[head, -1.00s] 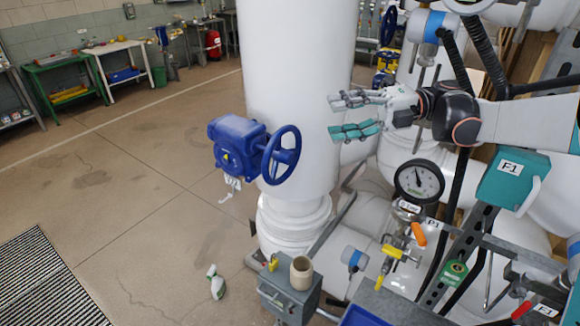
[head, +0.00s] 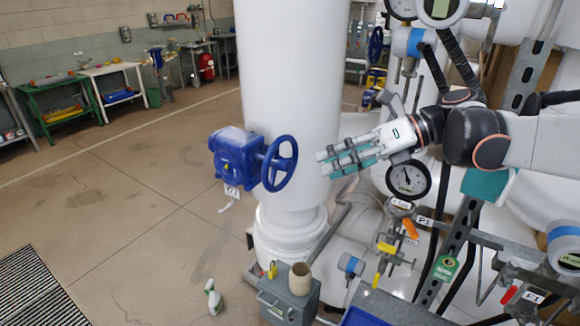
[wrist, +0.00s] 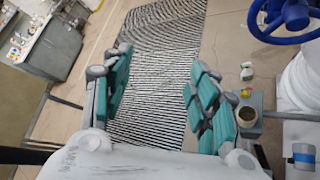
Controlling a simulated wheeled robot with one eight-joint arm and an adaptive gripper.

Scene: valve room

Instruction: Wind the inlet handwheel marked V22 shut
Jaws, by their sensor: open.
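The blue handwheel (head: 280,163) is upright on a blue valve gearbox (head: 236,155) in front of the thick white pipe. A white tag (head: 232,190) hangs under the gearbox, its lettering too small to read surely. My gripper (head: 325,163) is to the right of the wheel, apart from it, with its fingers pointing left towards it. In the wrist view my gripper (wrist: 158,85) has its two teal-padded fingers spread with nothing between them. The handwheel (wrist: 285,20) shows there at the upper right, outside the fingers and cut off by the frame edge.
The thick white pipe (head: 290,70) stands behind the wheel. A pressure gauge (head: 408,179) and small valves are below and right of my gripper. A grey box (head: 290,300) with a beige cup (head: 300,279) is below. The floor left of the valve is mostly open.

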